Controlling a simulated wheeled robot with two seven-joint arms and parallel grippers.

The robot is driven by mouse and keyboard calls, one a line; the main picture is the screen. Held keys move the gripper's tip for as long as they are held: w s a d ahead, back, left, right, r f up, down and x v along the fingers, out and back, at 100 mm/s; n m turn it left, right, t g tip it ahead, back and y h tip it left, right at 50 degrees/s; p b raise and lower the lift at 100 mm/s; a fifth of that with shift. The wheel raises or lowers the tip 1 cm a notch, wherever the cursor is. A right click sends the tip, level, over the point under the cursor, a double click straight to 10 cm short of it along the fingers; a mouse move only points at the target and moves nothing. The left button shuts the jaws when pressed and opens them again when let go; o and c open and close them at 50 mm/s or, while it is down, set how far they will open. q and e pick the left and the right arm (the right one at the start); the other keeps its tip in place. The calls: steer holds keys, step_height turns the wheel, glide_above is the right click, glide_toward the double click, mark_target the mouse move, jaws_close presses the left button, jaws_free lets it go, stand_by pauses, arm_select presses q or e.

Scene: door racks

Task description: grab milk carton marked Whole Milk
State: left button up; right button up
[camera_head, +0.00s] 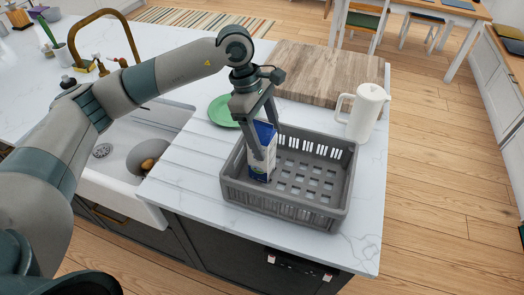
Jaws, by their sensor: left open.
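A blue and white milk carton (262,165) stands upright in the left part of a grey plastic crate (336,221) on the white counter. Its label is too small to read. My left gripper (267,145) points down at the carton from above, fingers apart. One finger lies in front of the carton and the other behind its right side. I cannot tell whether the fingers touch it. My right gripper is not in view.
A white pitcher (367,113) stands right of the crate. A green plate (222,110) and a wooden board (328,75) lie behind it. A sink (125,150) with a brass faucet (104,38) is at left. The crate's right part is empty.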

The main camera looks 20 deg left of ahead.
arm_select(q)
jaws_close()
steer(key=shift+r, duration=0.1)
steer(key=shift+w, duration=0.1)
stand_by(0.3)
steer(key=shift+r, duration=0.2)
steer(key=shift+r+b, duration=0.55)
steer(key=shift+r, duration=0.05)
step_height(320, 180, up, 7)
steer(key=b, duration=0.3)
steer(key=shift+r, duration=0.7)
